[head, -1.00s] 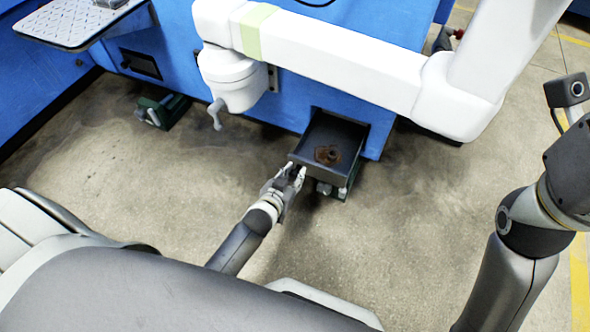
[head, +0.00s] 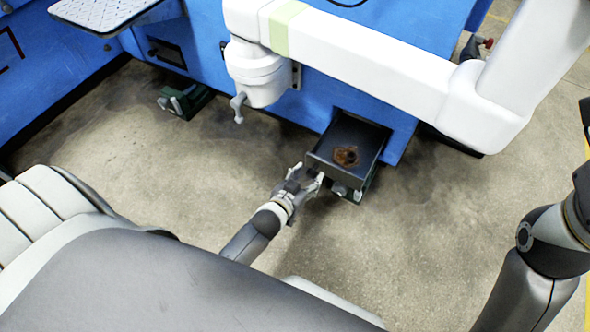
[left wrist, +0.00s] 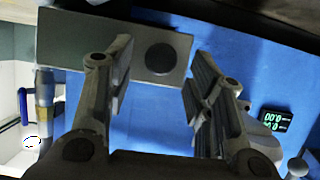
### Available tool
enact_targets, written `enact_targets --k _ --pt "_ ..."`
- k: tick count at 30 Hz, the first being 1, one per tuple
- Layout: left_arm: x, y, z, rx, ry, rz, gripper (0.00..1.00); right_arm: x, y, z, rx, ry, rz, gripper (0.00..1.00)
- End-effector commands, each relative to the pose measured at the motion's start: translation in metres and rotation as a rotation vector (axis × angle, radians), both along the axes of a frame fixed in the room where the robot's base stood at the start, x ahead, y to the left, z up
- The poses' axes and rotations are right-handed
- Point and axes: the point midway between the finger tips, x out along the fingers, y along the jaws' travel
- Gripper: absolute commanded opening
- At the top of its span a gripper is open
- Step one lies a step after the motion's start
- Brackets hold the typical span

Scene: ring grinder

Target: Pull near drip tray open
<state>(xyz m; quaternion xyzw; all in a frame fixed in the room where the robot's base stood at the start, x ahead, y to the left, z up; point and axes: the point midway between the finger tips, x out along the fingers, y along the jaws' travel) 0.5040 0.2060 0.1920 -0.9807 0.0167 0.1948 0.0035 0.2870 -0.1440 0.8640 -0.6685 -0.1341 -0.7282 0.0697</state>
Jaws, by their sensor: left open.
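The near drip tray (head: 372,138) is a dark grey drawer standing out of the blue machine's base, with a brown stain on its floor. My left gripper (head: 308,180) is open just in front of the tray's front panel, low over the floor. In the left wrist view a grey plate, apparently the tray front (left wrist: 60,45), carries a dark round knob (left wrist: 160,58). The knob appears between the spread fingers of my left gripper (left wrist: 158,70), with no visible grip on it. Whether the fingers touch the panel is unclear. My right gripper is out of view.
The blue machine (head: 310,95) stands behind the tray. A white arm-like housing (head: 370,60) hangs above it, with a handle (head: 238,108) at its left end. A green machine foot (head: 185,102) is at the left.

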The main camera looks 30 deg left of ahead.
Motion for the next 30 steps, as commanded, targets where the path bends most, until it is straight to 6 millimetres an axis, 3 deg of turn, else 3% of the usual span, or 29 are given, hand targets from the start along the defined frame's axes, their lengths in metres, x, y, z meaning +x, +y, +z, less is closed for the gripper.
enact_targets --k 9,15,30 --pt "-0.058 0.002 0.023 0.000 0.002 0.000 0.49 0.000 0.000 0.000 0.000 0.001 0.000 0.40" --pt "-0.081 0.003 0.033 -0.001 0.001 0.000 0.49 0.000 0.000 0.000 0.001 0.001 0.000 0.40" --pt "-0.089 0.003 0.037 -0.001 0.000 0.000 0.49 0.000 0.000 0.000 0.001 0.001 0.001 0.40"
